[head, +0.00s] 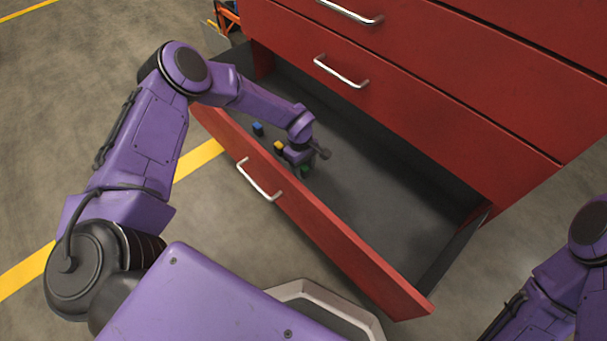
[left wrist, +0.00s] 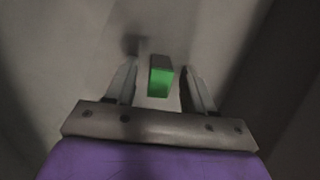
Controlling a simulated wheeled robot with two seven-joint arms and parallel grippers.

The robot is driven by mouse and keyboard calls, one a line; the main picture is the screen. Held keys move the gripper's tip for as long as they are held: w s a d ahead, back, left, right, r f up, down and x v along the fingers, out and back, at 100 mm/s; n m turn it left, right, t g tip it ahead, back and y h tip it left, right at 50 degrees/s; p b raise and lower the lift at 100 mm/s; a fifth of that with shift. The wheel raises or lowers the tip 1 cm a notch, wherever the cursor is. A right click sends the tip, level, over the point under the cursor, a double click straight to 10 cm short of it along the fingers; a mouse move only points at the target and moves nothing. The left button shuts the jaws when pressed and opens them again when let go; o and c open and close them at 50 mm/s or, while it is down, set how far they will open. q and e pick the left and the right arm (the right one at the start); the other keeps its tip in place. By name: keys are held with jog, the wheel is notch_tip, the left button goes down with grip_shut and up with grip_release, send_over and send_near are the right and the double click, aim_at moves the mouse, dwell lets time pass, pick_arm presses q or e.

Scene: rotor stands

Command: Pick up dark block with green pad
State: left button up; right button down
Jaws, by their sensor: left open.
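The dark block with the green pad (left wrist: 160,80) lies on the drawer floor between the two open fingers of my left gripper (left wrist: 161,85) in the left wrist view. Its green face points toward the camera. I cannot tell whether the fingers touch it. In the head view the green block (head: 305,169) shows small beside my left gripper (head: 303,162), which reaches down into the open drawer. The right gripper is out of view; only part of my right arm shows at the right edge.
The open red drawer (head: 345,240) has a dark floor, clear toward the right. A yellow block (head: 279,146) and a blue block (head: 258,129) lie farther left in it. The red cabinet (head: 450,90) with metal handles stands behind.

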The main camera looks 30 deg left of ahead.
pick_arm(q)
grip_shut()
